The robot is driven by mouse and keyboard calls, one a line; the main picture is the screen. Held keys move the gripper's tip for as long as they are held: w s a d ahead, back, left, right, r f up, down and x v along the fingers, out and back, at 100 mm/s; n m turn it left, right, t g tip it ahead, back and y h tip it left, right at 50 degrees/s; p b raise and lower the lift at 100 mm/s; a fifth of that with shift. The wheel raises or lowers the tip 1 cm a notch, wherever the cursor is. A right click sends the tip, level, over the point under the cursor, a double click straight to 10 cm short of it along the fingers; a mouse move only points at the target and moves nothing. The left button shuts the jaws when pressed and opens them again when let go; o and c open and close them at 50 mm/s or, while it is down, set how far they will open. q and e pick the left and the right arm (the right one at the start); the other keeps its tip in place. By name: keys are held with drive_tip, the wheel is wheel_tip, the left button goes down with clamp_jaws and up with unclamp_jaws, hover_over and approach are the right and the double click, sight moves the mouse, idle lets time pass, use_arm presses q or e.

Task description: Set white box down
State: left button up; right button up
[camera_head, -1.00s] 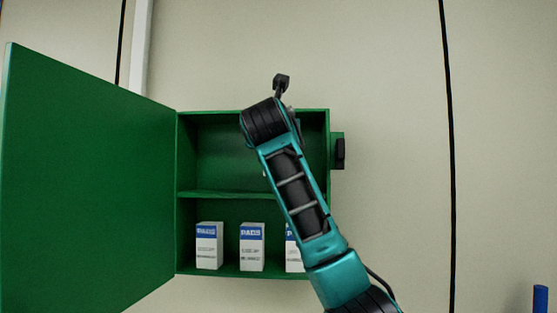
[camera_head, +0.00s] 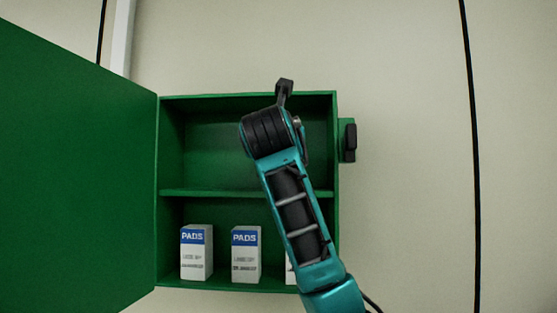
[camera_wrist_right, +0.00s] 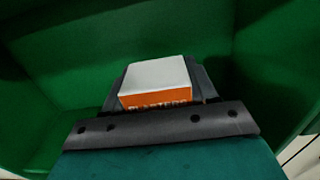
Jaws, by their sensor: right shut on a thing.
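A white box with an orange label band (camera_wrist_right: 158,82) is between the fingers of my right gripper (camera_wrist_right: 160,90) in the right wrist view, and the gripper is shut on it. Green cabinet walls surround the box there. In the head view my right arm reaches up to the open green cabinet (camera_head: 165,140), its wrist in front of the upper compartment. The arm hides the right gripper's fingers and the held box in that view. I cannot tell whether the box touches the shelf. My left gripper is not in view.
The cabinet's middle shelf (camera_head: 215,193) divides it in two. White and blue PADS boxes (camera_head: 196,255) stand in the lower compartment, one partly behind my arm. The visible left part of the upper compartment is empty. The green door (camera_head: 70,170) is swung open to the left.

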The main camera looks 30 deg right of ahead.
drive_tip(key=shift+w+a+f, duration=0.1)
drive_tip(key=shift+w+f, duration=0.05)
drive_tip(key=shift+f, duration=0.2)
drive_tip(key=shift+a+r, duration=0.1)
drive_tip(key=shift+s+r, duration=0.15)
drive_tip(key=shift+s, duration=0.05)
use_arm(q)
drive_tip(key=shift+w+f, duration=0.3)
use_arm(e)
drive_tip(key=o, duration=0.6)
drive_tip(key=shift+f, duration=0.2)
drive_tip(key=o, duration=0.4)
drive_tip(key=shift+r, duration=0.1)
